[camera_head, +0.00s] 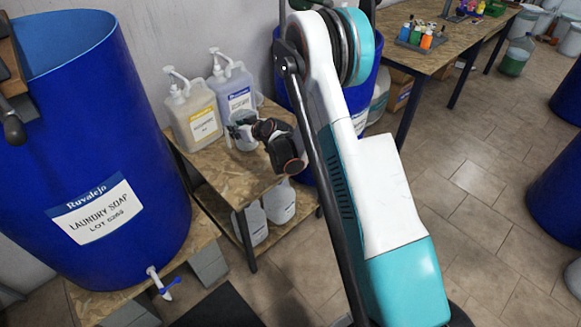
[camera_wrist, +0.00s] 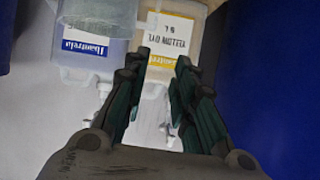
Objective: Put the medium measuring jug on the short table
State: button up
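The short table (camera_head: 224,182) is a low wooden-board stand beside the wall, in the left middle of the head view. A small clear vessel that looks like a measuring jug (camera_head: 243,140) is over its top, in front of two pump bottles. I cannot tell its size, or surely whether its base rests on the board. My gripper (camera_head: 240,122) is right at this jug, at its upper part. In the wrist view, the two dark fingers of my gripper (camera_wrist: 160,62) stand apart with a gap between them. A clear greyish shape (camera_wrist: 110,10) lies beyond the fingertips at the top edge.
A yellow-labelled pump bottle (camera_head: 197,120) and a blue-labelled one (camera_head: 236,90) stand at the table's back. A big blue drum (camera_head: 75,150) is at left, another (camera_head: 367,95) behind my arm. White jugs (camera_head: 280,203) sit on the lower shelf. The table's front is clear.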

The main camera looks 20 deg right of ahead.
jog(key=s+a+r+m+g+h, duration=0.1)
jog(key=s+a+r+g, duration=0.15)
jog(key=s+r, duration=1.7)
jog(key=s+d+r+m+g+h, duration=0.1)
jog(key=s, duration=1.2)
jog(key=s+d+r+m+g+h, duration=0.1)
jog(key=s+d+r+h, duration=0.1)
jog(key=s, duration=1.2)
